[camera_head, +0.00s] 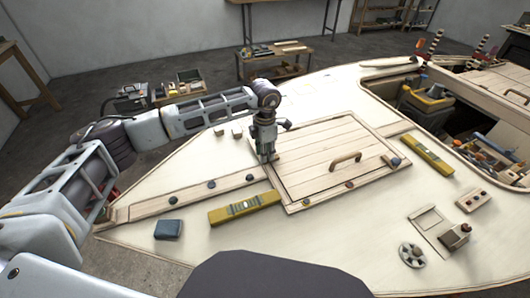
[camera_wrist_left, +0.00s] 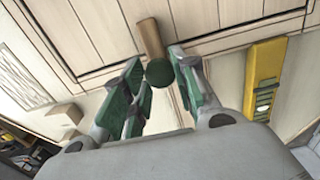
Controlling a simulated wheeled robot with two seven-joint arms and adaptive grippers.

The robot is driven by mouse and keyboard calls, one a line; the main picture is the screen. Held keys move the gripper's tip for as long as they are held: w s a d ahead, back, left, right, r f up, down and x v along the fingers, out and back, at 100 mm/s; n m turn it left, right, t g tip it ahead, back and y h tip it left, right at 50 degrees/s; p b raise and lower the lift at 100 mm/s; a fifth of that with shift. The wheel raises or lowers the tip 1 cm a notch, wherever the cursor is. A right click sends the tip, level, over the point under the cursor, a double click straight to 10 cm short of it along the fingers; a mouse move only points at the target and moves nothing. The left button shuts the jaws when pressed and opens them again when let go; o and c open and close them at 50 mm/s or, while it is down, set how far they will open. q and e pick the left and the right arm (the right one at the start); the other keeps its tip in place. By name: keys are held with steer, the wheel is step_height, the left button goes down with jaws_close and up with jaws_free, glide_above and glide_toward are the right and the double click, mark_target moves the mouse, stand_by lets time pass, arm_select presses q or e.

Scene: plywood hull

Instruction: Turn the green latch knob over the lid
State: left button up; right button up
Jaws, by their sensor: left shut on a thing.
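The green latch knob (camera_wrist_left: 160,72) sits between the fingers of my left gripper (camera_wrist_left: 160,85) in the left wrist view. A short wooden latch bar (camera_wrist_left: 149,38) runs from the knob across the lid's edge frame, its far end at the lid boards. The plank lid (camera_head: 318,152) lies flat in its frame on the deck, with a wooden handle (camera_head: 345,159) on it. In the head view my left gripper (camera_head: 266,157) points down at the lid's left corner, shut on the knob, and hides it there. My right gripper is out of view.
Yellow levels lie before the lid (camera_head: 244,207) and right of it (camera_head: 427,155). A dark blue block (camera_head: 168,229) lies at front left. A blue knob (camera_head: 395,162) stands at the lid's right side. An open hatch with tools (camera_head: 430,97) is at the right.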

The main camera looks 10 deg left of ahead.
arm_select(q)
steer(key=shift+c, duration=0.2)
steer(key=o, duration=1.1)
steer(key=shift+c, duration=0.2)
step_height(320, 180, up, 12)
stand_by(0.5)
